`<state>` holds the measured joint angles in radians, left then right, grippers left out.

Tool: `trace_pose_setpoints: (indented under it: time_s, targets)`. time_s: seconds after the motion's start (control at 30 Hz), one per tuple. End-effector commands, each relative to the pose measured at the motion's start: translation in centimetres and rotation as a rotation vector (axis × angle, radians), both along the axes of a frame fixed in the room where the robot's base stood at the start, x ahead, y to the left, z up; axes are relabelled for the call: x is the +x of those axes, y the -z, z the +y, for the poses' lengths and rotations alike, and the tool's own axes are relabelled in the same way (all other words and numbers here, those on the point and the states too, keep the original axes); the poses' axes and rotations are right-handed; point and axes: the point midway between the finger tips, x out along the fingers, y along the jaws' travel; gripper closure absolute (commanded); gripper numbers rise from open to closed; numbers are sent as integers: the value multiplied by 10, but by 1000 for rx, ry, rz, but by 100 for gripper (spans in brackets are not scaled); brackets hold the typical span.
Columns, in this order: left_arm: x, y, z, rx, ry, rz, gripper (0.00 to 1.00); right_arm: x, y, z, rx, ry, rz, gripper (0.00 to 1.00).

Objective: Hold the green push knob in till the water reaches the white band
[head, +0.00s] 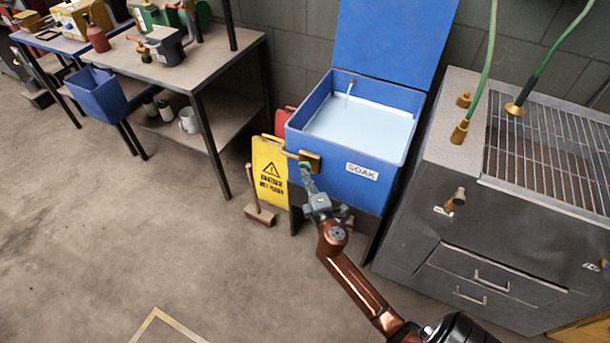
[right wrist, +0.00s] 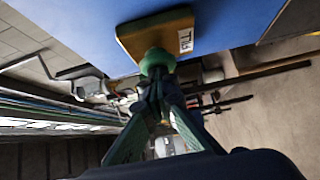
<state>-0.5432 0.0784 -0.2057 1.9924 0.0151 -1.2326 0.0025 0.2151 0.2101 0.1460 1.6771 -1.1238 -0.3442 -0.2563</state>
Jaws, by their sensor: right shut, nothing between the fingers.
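The blue tank (head: 300,140) labelled SOAK stands with its lid up and holds pale water (head: 360,128). I cannot make out a white band on its inner walls. A brass plate (head: 311,158) sits on the tank's front left; in the right wrist view the plate (right wrist: 150,36) reads FILL. The green push knob (right wrist: 157,60) sticks out from it. My right gripper (head: 307,178) is shut and empty, its fingertips (right wrist: 158,82) at the knob's face, apparently touching. How far the knob is in, I cannot tell. My left gripper is not in view.
A yellow warning sign (head: 270,172) and a brush (head: 259,210) stand left of the tank. A grey cabinet (head: 430,210) with a grated top and hoses is close on the right. Workbenches (head: 200,68) stand at the left.

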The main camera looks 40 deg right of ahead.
Motion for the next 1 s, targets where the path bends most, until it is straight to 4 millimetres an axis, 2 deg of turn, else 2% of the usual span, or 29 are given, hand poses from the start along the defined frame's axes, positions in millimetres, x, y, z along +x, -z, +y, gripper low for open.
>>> trace_pose_setpoints:
  time_s: [0.07,0.27,0.4,0.6,0.7,1.0]
  targets:
    - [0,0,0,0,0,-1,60,-4,1,2,1,10,3,100]
    - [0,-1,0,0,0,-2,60,-12,2,42,3,-2,3,100]
    - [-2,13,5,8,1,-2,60,-46,1,53,2,-2,3,100]
    - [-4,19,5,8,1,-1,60,-82,1,66,1,0,3,100]
    - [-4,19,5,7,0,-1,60,-93,2,71,1,-1,3,100]
    - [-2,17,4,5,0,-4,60,-103,0,76,0,-4,1,100]
